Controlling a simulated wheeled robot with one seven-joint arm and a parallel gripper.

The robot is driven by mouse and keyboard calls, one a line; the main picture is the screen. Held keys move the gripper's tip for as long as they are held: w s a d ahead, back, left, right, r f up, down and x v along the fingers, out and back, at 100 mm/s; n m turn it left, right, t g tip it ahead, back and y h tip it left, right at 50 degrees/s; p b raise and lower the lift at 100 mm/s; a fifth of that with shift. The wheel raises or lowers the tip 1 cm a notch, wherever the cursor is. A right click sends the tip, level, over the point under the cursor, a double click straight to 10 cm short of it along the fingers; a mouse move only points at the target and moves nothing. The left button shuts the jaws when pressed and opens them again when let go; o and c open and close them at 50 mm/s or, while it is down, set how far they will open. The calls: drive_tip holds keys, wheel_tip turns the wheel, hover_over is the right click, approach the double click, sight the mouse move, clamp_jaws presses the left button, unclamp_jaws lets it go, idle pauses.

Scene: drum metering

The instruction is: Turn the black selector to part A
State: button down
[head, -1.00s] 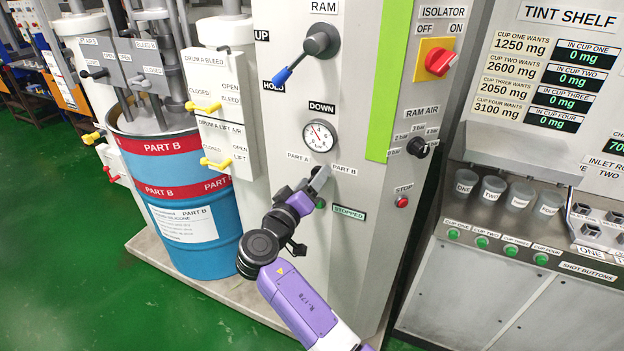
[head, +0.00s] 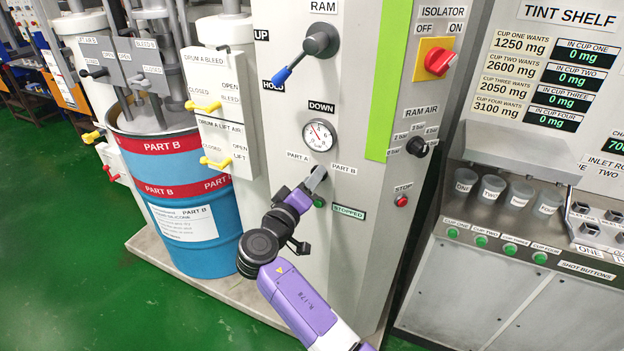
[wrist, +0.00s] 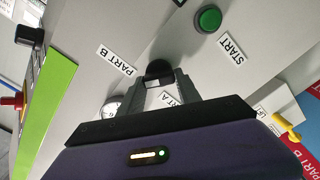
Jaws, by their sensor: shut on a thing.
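The black selector (wrist: 158,70) sits on the grey panel, between the PART A label (head: 298,156) and the PART B label (head: 344,169). My gripper (wrist: 160,84) is shut on the selector, with a finger on each side of it in the wrist view. In the head view my gripper (head: 316,180) reaches the panel below the pressure gauge and mostly hides the selector. I cannot tell which label the selector points to.
The round gauge (head: 319,135) is just above the selector. The green start button (wrist: 208,18) is close by. The red stop button (head: 401,201) is to the right. The blue-handled ram lever (head: 293,66) is higher up, and the PART B drum (head: 190,200) stands left.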

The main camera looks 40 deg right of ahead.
drive_tip(key=shift+a+f+n+p, duration=0.15)
drive_tip(key=shift+n+p, duration=1.75)
drive_tip(key=shift+n, duration=2.1)
drive_tip(key=shift+d+f+n+p, duration=0.15)
drive_tip(key=shift+n+p, duration=1.75)
drive_tip(key=shift+n, duration=2.1)
drive_tip(key=shift+a+f, duration=0.1)
drive_tip(key=c, duration=0.8)
unclamp_jaws()
drive_tip(key=shift+c, duration=0.2)
